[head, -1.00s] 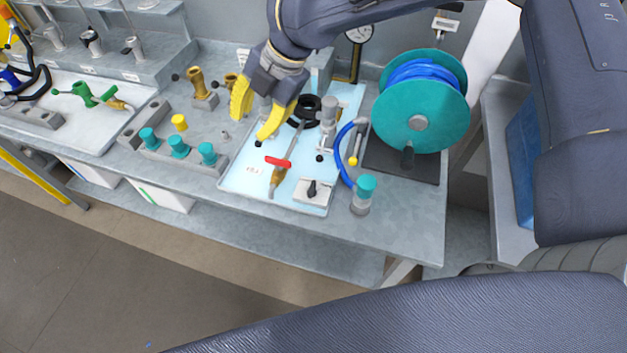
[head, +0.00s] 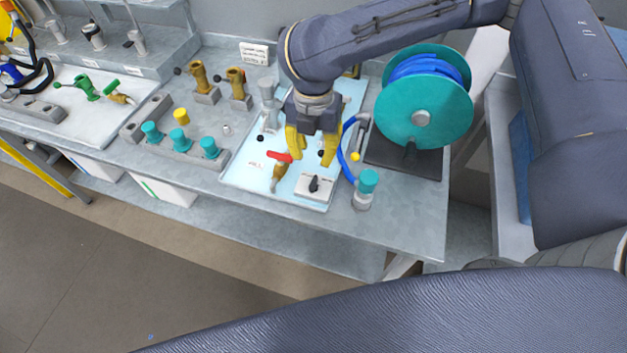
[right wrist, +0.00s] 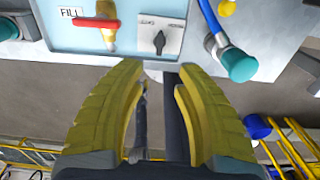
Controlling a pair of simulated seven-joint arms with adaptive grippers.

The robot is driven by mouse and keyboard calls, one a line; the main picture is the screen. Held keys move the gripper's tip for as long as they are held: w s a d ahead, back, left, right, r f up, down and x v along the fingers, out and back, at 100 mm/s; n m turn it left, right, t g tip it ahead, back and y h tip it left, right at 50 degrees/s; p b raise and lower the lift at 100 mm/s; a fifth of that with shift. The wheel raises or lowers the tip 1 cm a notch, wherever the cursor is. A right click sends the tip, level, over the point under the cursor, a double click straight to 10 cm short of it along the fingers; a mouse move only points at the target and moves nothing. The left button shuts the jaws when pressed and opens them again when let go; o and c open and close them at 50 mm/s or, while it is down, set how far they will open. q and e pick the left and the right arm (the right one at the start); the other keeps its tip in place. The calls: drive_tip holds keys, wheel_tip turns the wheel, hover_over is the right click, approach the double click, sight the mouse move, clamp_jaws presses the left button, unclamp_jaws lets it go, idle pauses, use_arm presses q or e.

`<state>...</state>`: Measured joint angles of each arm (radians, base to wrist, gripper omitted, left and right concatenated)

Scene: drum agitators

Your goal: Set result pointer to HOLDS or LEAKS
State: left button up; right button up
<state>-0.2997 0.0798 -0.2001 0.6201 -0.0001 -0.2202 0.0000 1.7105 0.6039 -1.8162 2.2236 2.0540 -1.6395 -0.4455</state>
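The result pointer is a small black knob (head: 314,184) on a white plate (head: 326,192) at the front right of the light-blue tray (head: 236,182). In the right wrist view the black pointer (right wrist: 159,41) points roughly up the picture, and the writing on its plate is too small to read. My right gripper (head: 313,156) hangs over the tray, just behind the plate, with its yellow fingers apart and empty. In the right wrist view its fingertips (right wrist: 155,68) are near the plate and do not visibly touch the pointer. My left gripper is not in view.
A red-handled brass valve (head: 279,172) stands left of the plate. A teal-capped cylinder (head: 366,189) stands to the right, near a blue hose (head: 342,150). A teal reel (head: 423,100) fills the back right. Teal-capped fittings (head: 180,145) sit left of the tray.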

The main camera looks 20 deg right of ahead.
sight(314, 182)
wheel_tip(314, 182, down, 12)
drive_tip(key=shift+r, duration=0.1)
idle(0.5)
clamp_jaws()
idle(0.3)
